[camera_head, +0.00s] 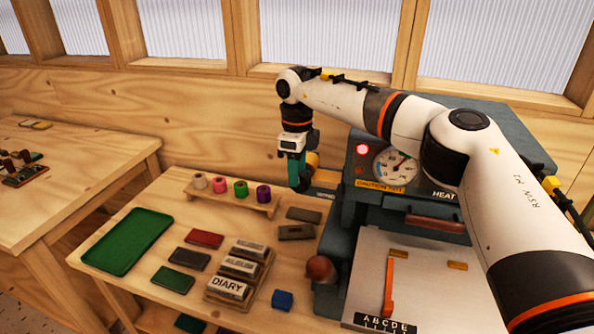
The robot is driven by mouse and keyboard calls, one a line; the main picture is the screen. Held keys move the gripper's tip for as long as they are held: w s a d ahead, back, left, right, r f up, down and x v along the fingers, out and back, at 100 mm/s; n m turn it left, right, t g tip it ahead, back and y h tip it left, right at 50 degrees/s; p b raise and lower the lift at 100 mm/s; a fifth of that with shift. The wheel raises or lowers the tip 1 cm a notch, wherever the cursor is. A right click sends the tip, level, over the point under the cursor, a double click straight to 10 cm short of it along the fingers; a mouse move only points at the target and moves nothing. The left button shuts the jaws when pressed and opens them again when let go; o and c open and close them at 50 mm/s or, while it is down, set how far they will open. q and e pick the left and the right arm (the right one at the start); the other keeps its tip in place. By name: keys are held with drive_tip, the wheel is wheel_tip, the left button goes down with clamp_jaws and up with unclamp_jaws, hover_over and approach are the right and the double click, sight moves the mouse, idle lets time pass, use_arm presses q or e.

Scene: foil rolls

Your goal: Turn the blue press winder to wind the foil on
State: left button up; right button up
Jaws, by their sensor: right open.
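The blue-grey press (345,215) stands at the right of the workbench, with a round dial (395,166), a lit red lamp and a "HEAT" label. My right arm reaches across the front of the press from the right. My right gripper (300,184) hangs open at the press's upper left side. A gold roll-like part (312,161) shows just behind the gripper, partly covered by it. I cannot make out the winder itself, nor whether the gripper touches anything. My left gripper is not in view.
A wooden rack (232,199) holds several coloured foil rolls left of the gripper. A green tray (128,241), book covers, a type holder with a "DIARY" block (229,288) and a blue block (282,300) lie on the bench. A brown ball knob (320,268) sticks out at the press's front left.

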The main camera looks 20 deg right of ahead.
drive_tip(key=shift+s+f, duration=0.15)
drive_tip(key=shift+f, duration=0.5)
clamp_jaws()
drive_tip(key=y+b, duration=0.1)
drive_tip(key=b, duration=0.1)
drive_tip(key=t+y+b, duration=0.1)
drive_tip(key=b, duration=0.1)
drive_tip(key=t+y+b, duration=0.1)
drive_tip(key=b, duration=0.1)
drive_tip(key=shift+s+d+f, duration=0.15)
drive_tip(key=shift+d+f, duration=0.15)
drive_tip(key=shift+d, duration=0.05)
drive_tip(key=shift+r+b, duration=0.25)
drive_tip(key=shift+b, duration=0.1)
drive_tip(key=shift+r, duration=0.15)
unclamp_jaws()
